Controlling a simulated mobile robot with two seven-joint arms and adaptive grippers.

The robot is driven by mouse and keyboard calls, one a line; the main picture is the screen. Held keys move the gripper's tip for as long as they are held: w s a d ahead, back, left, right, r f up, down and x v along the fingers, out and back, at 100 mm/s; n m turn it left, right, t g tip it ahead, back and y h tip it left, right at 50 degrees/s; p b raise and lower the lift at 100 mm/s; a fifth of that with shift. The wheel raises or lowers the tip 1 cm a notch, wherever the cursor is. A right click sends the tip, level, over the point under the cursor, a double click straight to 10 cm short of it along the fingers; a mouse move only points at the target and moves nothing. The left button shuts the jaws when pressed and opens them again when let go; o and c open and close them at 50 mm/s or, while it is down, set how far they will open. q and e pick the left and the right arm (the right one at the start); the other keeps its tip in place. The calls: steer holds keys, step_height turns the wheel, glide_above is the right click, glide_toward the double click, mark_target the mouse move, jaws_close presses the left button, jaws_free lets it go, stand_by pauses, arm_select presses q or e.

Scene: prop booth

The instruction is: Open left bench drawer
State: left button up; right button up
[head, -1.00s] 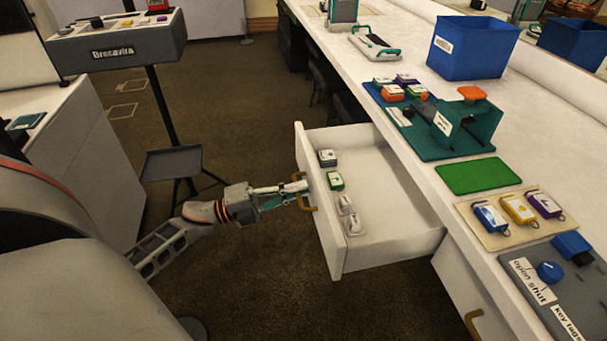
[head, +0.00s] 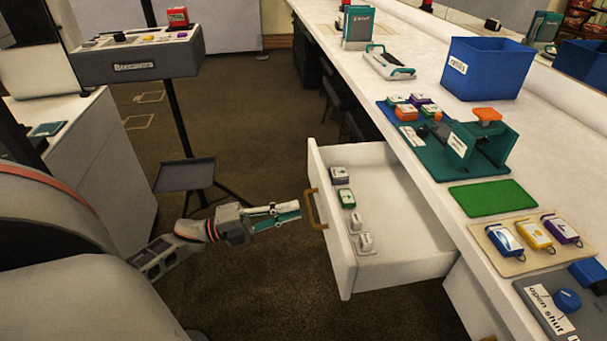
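The left bench drawer (head: 405,262) stands pulled out from the white bench, its inside in plain view. Its brass-coloured handle (head: 314,209) is on the front panel. My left gripper (head: 297,210) is just left of the handle, pointing at it, with a small gap between. Its white and teal fingers look parted, with nothing between them. Several small stamp-like items lie along the drawer's front side, including one with a green band (head: 347,198). My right gripper is out of view.
On the bench are a blue bin (head: 487,70), a teal fixture (head: 480,148), a green mat (head: 492,197) and a board with key tags (head: 515,262). A console on a stand (head: 140,60) with a small dark shelf (head: 185,175) stands at left. Carpet below the drawer is clear.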

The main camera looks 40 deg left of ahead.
arm_select(q)
steer(key=shift+v, duration=1.25)
